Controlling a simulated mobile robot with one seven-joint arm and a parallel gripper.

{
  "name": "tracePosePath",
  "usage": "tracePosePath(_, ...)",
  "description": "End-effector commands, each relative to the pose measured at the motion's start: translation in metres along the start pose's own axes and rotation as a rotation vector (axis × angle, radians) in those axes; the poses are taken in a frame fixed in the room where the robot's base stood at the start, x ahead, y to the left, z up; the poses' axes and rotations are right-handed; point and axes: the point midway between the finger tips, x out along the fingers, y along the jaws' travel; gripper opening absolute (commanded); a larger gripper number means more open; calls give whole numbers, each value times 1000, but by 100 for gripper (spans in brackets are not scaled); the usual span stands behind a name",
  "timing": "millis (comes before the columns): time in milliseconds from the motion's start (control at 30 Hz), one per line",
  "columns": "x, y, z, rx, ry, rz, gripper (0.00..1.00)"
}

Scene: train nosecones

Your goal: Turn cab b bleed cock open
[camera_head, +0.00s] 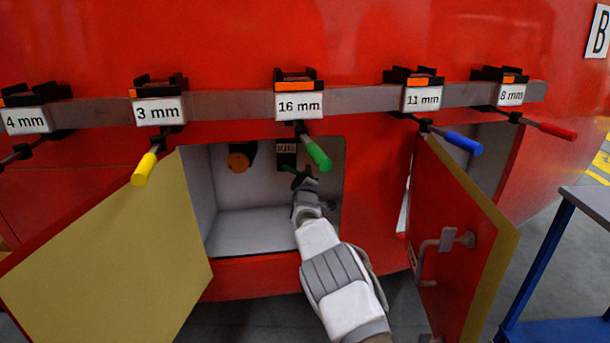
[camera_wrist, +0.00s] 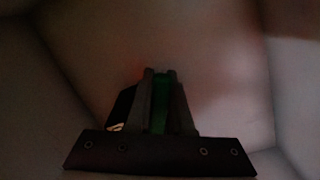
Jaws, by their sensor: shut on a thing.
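The bleed cock has a green handle (camera_wrist: 159,116), seen in the wrist view between my two fingers. My gripper (camera_wrist: 160,100) is shut on this handle. In the head view, the green handle (camera_head: 288,168) shows a little inside the open compartment (camera_head: 245,222) in the red nosecone, below a small dark label plate (camera_head: 286,148). My gripper (camera_head: 299,181) reaches in at the compartment's right side. The handle is mostly hidden by my gripper and a hanging tool, and its exact angle is unclear. The letter B plate (camera_head: 598,32) is at the upper right.
An orange knob (camera_head: 238,161) sits left in the compartment. Above, a grey rail (camera_head: 230,102) holds size-labelled tools; a green-handled tool (camera_head: 316,152) hangs before the opening. A blue-legged table (camera_head: 540,270) stands right.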

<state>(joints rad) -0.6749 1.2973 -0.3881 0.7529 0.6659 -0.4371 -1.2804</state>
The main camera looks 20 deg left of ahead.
Motion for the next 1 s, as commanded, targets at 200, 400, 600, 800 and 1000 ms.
tracePosePath(200,0,0,1,-11,-1,-1,0)
tracePosePath(400,0,0,1,-10,-1,-1,0)
tracePosePath(600,0,0,1,-9,-1,0,50)
tracePosePath(800,0,1,0,-8,0,0,50)
tracePosePath(1000,-2,1,0,-9,-1,1,50)
